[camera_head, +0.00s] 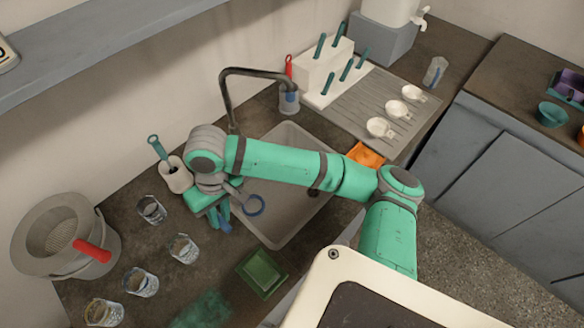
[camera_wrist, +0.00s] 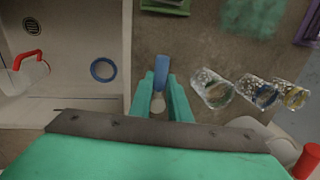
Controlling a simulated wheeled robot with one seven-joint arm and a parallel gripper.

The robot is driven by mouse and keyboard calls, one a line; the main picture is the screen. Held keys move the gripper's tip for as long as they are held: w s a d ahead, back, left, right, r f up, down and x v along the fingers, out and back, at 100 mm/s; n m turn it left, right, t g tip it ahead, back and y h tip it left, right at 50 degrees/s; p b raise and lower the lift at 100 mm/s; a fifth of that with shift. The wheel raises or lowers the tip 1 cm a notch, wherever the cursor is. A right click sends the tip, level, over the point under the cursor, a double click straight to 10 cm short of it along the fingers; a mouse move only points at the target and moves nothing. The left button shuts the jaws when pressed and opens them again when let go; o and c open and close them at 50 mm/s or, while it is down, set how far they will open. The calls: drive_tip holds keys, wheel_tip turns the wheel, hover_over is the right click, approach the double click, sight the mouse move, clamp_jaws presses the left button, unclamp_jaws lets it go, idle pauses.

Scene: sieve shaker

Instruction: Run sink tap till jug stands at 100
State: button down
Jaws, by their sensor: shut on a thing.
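The dark arched tap (camera_head: 228,95) stands behind the sink (camera_head: 275,238). A clear vessel with a red handle, likely the jug (camera_head: 289,102), shows close to the tap's spout end. A clear, red-handled vessel (camera_wrist: 25,80) also shows at the left of the wrist view. I cannot read its scale or level. My gripper (camera_wrist: 160,95) is shut on a blue-handled thing (camera_wrist: 162,70) with a pale end, over the counter left of the sink. It also shows in the head view (camera_head: 225,221). I cannot tell what it belongs to. My arm hides part of the sink.
A blue ring (camera_head: 253,205) shows over the sink's near-left side. Several glasses (camera_head: 183,248) and a grey pot (camera_head: 62,240) stand left. A drainboard (camera_head: 345,105) with white scoops lies right.

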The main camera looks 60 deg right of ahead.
drive_tip(key=c, duration=1.6)
unclamp_jaws()
drive_tip(key=shift+a, duration=0.1)
drive_tip(key=shift+r, duration=0.1)
drive_tip(key=r, duration=0.3)
drive_tip(key=d+r, duration=0.1)
drive_tip(key=r, duration=0.6)
drive_tip(key=shift+s+d+r, duration=0.2)
drive_tip(key=shift+d+r, duration=0.05)
drive_tip(key=shift+d, duration=0.1)
